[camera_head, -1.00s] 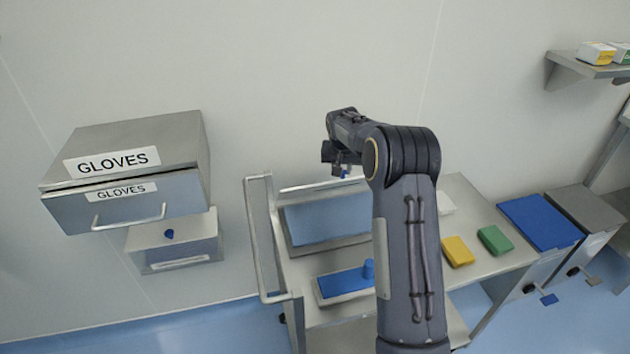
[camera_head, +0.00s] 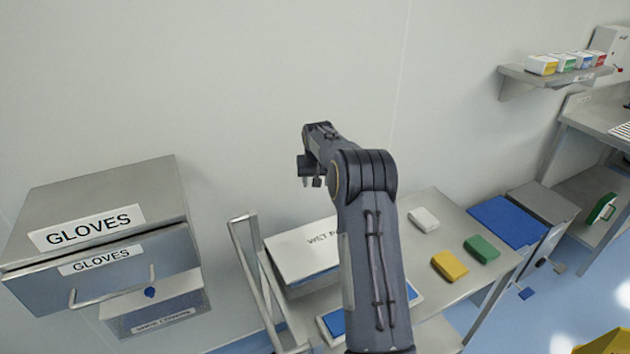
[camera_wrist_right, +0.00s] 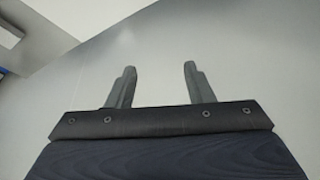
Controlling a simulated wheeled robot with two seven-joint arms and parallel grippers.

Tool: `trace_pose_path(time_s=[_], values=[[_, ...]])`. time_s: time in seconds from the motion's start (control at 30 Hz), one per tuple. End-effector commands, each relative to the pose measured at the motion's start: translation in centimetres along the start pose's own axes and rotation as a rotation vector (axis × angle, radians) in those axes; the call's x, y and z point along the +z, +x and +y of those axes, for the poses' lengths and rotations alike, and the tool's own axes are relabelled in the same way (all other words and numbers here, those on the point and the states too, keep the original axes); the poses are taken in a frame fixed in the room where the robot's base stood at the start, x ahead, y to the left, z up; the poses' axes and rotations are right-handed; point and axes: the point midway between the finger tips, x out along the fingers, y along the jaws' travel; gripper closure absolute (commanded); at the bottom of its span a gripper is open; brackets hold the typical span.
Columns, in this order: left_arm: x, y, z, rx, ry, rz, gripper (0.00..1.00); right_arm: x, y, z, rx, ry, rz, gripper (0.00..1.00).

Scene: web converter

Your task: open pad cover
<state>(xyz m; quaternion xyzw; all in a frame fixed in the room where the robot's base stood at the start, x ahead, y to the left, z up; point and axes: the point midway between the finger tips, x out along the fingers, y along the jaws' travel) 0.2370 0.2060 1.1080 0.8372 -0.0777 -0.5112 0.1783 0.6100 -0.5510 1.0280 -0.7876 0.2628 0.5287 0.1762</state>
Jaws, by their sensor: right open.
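The pad box stands on the steel cart, with a white cover (camera_head: 303,251) marked "WET P..." lying over its top. My arm hides the right part of the cover and its label. My right gripper (camera_head: 311,183) hangs above and behind the cover, apart from it. In the right wrist view its two fingers (camera_wrist_right: 157,85) are spread, with nothing between them and a plain pale surface beyond. My left gripper is not in view.
A blue pad tray (camera_head: 333,322) sits in front of the box, partly behind my arm. White (camera_head: 424,219), yellow (camera_head: 449,265) and green (camera_head: 482,249) blocks lie on the cart (camera_head: 452,213). A gloves dispenser (camera_head: 100,215) hangs left; a shelf (camera_head: 545,78) is upper right.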

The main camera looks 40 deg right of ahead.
Motion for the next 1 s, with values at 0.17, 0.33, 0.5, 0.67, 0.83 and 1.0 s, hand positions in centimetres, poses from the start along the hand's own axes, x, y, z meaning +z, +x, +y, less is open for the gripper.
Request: trace_pose_path(time_s=[0.17, 0.33, 0.5, 0.67, 0.83, 1.0], values=[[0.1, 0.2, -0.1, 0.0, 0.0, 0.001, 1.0, -0.1, -0.9, 0.0, 0.001, 0.0, 0.004, 0.53], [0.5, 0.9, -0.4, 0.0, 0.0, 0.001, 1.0, -0.1, -3.6, -0.2, -0.001, -0.001, 0.004, 0.53], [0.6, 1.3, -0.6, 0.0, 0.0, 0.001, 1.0, -0.1, -6.2, -0.3, -0.001, -0.002, 0.001, 0.53], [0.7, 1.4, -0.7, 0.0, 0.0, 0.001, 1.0, -0.1, -7.4, -0.3, 0.001, -0.002, -0.002, 0.53], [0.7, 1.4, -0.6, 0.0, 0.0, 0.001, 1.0, -0.1, -7.6, -0.3, 0.001, -0.002, -0.003, 0.53], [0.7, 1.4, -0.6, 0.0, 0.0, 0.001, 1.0, -0.1, -7.6, -0.3, 0.001, -0.002, -0.003, 0.53]])
